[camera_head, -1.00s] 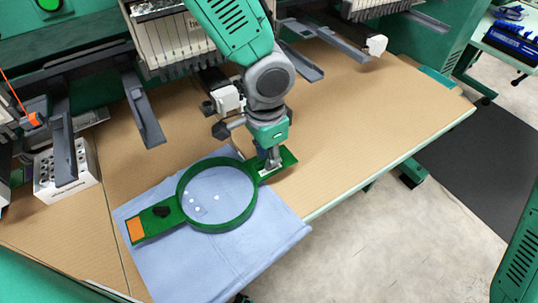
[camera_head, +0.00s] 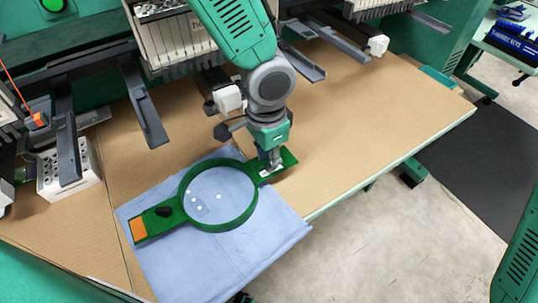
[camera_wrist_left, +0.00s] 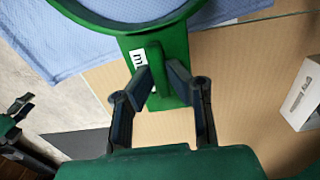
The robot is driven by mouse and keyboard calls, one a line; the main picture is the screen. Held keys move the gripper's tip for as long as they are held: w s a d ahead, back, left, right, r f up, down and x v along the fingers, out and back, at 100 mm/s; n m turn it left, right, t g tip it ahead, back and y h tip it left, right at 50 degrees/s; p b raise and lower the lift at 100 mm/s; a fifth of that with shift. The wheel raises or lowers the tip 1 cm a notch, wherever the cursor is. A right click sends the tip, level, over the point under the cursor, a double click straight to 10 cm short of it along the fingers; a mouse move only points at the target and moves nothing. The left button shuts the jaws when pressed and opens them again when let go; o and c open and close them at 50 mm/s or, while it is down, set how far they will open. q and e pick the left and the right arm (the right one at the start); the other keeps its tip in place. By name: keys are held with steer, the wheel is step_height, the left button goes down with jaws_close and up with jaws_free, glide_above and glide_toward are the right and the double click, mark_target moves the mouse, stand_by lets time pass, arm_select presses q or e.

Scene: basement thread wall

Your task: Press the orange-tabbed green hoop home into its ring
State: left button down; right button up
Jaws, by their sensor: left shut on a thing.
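The green hoop (camera_head: 250,212) lies over blue cloth (camera_head: 262,250) on the table, framing a round patch of cloth with a few pale dots. Its orange tab (camera_head: 139,229) is at the left end of one arm, beside a dark knob (camera_head: 163,211). The opposite arm carries a white label (camera_wrist_left: 139,58). My left gripper (camera_head: 271,162) comes down on this labelled arm and is shut on its raised green grip, as the left wrist view shows (camera_wrist_left: 160,77). The ring is not distinguishable under the hoop and cloth. My right gripper (camera_wrist_left: 18,108) is partly visible at the left wrist view's edge; its jaws are unclear.
Embroidery machine heads (camera_head: 185,45) and grey arms (camera_head: 145,110) overhang the back of the tan table (camera_head: 370,125). A white box with holes (camera_head: 70,178) stands at left. The table right of the hoop is clear to its front edge.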

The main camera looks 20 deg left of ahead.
arm_select(q)
steer(key=shift+f, duration=0.8)
stand_by(0.4)
steer(key=shift+d+p, duration=0.1)
steer(key=shift+p, duration=0.35)
stand_by(1.1)
steer(key=shift+f, duration=0.35)
stand_by(0.6)
steer(key=c, duration=1.5)
jaws_free()
steer(key=shift+o, duration=0.2)
steer(key=shift+r, duration=0.1)
step_height(320, 180, up, 12)
